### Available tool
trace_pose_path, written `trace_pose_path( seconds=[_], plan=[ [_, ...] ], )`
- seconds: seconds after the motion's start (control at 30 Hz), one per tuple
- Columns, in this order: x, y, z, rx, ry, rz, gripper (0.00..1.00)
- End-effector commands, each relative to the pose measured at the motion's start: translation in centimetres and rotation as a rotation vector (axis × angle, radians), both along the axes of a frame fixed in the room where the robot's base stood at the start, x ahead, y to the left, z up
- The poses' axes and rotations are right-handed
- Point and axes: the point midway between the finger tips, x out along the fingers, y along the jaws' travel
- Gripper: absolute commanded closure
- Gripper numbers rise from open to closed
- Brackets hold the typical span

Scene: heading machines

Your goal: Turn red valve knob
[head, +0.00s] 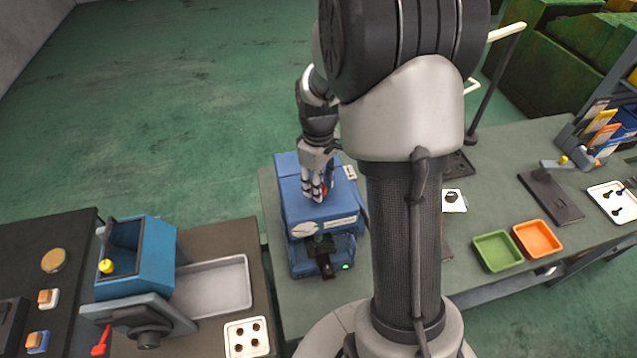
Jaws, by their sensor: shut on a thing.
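A blue machine (300,215) stands on the grey-green bench, left of my arm's column. My gripper (317,194) points down onto the top of this machine, with its fingers closed around a small red knob (324,188). Only a bit of red shows between and beside the fingers; the rest of the knob is hidden by them. How far the knob is turned cannot be seen.
My arm hides the bench's middle. A blue machine (137,262) with a red lever (102,342) stands on the dark left bench. A green tray (498,266) and an orange tray (538,252) sit at right. Green floor (160,100) lies open behind.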

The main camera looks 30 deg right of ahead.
Motion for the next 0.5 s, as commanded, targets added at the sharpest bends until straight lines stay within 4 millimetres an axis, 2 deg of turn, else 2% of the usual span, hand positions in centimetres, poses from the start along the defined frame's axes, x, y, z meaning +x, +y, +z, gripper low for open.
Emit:
trace_pose_path(
  seconds=[0.5],
  plan=[
    [0.08,-0.02,0.07,-0.001,-0.003,0.045,0.92]
  ],
)
